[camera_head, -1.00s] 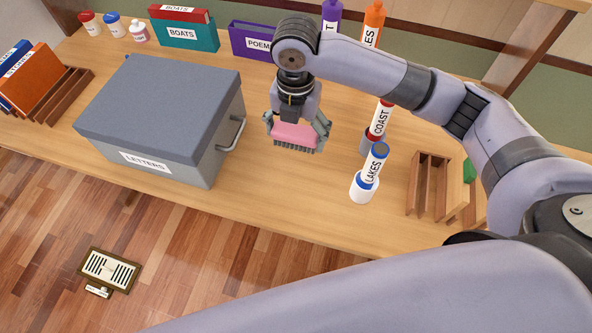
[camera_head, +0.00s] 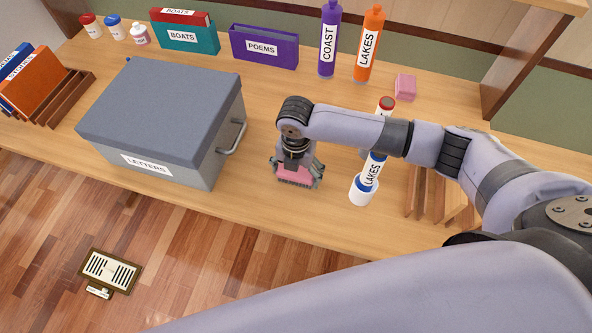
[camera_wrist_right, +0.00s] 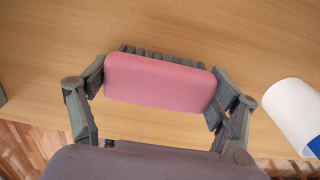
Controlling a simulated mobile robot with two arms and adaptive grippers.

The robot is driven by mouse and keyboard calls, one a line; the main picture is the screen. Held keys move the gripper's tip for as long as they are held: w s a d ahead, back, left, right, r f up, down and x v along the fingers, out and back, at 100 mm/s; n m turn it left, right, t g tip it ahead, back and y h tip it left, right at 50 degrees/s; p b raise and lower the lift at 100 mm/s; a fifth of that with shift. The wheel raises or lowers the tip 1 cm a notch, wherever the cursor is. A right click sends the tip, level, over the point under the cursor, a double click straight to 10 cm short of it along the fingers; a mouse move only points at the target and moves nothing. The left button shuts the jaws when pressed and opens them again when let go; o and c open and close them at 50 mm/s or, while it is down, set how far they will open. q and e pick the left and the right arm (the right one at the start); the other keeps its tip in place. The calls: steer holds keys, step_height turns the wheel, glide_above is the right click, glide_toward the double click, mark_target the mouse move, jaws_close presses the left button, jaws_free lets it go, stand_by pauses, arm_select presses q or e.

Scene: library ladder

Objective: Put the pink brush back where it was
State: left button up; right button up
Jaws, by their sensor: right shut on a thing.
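The pink brush (camera_head: 294,174) has a pink back and dark bristles that point down. My right gripper (camera_head: 297,173) is shut on it, near the front edge of the table, between the grey box and the LAKES tube. In the right wrist view the pink back (camera_wrist_right: 160,82) lies between the two fingers, with bristles showing along its far side. Whether the bristles touch the tabletop is hard to tell. My left gripper is not in view.
A grey LETTERS box (camera_head: 170,110) stands to the left. A white-based LAKES tube (camera_head: 367,182) stands close to the right, and a wooden rack (camera_head: 425,195) is partly hidden by my arm. A pink block (camera_head: 405,87) and two bottles are at the back.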

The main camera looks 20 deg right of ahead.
steer(key=o, duration=1.1)
steer(key=shift+c, duration=0.2)
step_height(320, 180, up, 12)
steer(key=b, duration=0.1)
steer(key=shift+r, duration=0.15)
